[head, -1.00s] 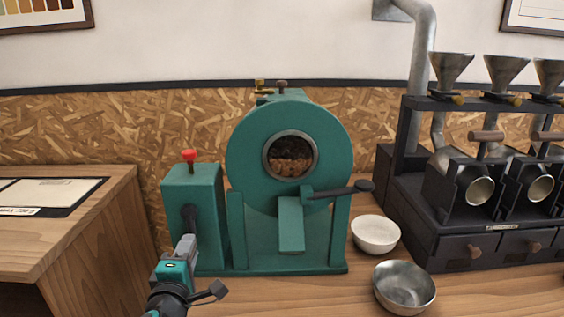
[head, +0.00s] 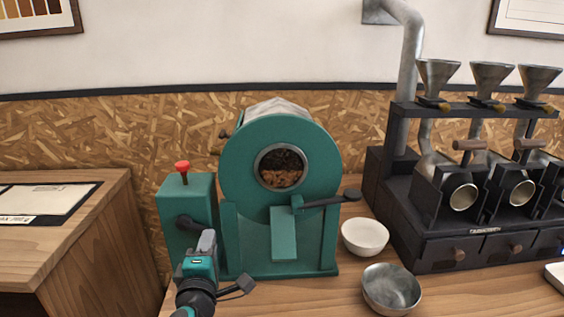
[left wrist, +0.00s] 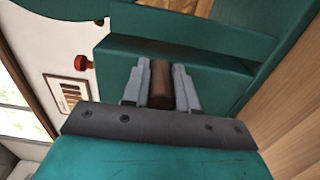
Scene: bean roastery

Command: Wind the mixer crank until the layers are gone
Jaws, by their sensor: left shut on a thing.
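The teal mixer (head: 325,165) stands on the wooden counter. Its round window shows beans in two layers: dark beans (head: 284,160) above, lighter brown beans (head: 280,178) below. The teal box at its left carries a red knob (head: 182,167) on top and the dark crank arm (head: 189,223) on its front. My left gripper (head: 206,243) is at the crank's end. In the left wrist view its two grey fingers are shut on the brown crank handle (left wrist: 161,84). In the head view that handle is hidden by the gripper. My right gripper is not in view.
A black lever (head: 330,200) sticks out right of the mixer's front. A white bowl (head: 365,240) and a metal bowl (head: 391,292) stand to its right. A black sample roaster (head: 440,235) with funnels stands farther right. A side table (head: 60,225) is at the left.

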